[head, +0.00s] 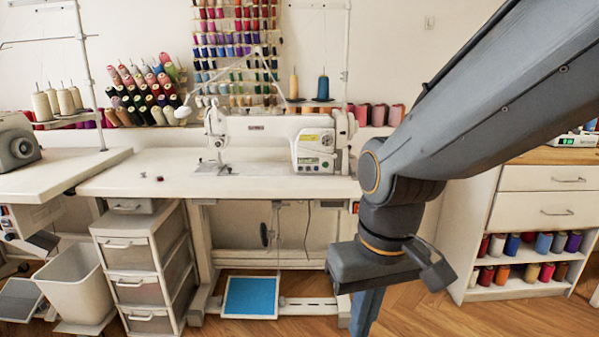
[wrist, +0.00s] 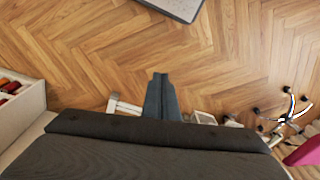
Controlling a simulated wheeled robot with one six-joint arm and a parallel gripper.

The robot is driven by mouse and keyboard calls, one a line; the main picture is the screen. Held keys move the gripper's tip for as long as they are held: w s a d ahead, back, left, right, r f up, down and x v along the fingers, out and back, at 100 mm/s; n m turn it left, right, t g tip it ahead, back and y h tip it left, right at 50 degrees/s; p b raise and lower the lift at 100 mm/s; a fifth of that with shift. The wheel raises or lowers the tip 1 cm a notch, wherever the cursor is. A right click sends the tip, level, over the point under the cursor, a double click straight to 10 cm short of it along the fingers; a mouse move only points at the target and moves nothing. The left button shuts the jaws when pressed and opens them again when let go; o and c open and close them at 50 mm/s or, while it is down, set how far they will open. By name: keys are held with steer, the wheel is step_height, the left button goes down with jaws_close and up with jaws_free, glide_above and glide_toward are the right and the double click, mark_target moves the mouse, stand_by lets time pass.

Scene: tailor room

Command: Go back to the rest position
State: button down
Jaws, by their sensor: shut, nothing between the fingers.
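My gripper shows in the head view (head: 366,312) at the lower right, hanging below my grey arm and pointing down in front of the sewing table. In the wrist view my gripper (wrist: 162,80) is a narrow blue-grey shape with its fingers together over the wooden floor. Nothing is held. The sewing table (head: 150,178) stands behind it, with a white sewing machine (head: 265,140) on top. The fingertips are cut off by the lower edge of the head view.
A white drawer unit (head: 140,255) and a bin (head: 78,285) stand at left. A blue foot pedal (head: 250,296) lies under the table. A cabinet (head: 530,205) with thread spools stands at right. The wrist view shows mostly bare wooden floor (wrist: 90,50).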

steer(key=s+d+r+m+p, duration=0.2)
steer(key=d+r+p, duration=0.8)
steer(key=p, duration=0.9)
step_height(320, 180, up, 2)
steer(key=shift+s+m+g+h+p, duration=0.3)
steer(key=shift+s+m+h+p, duration=0.1)
steer(key=shift+m, duration=0.1)
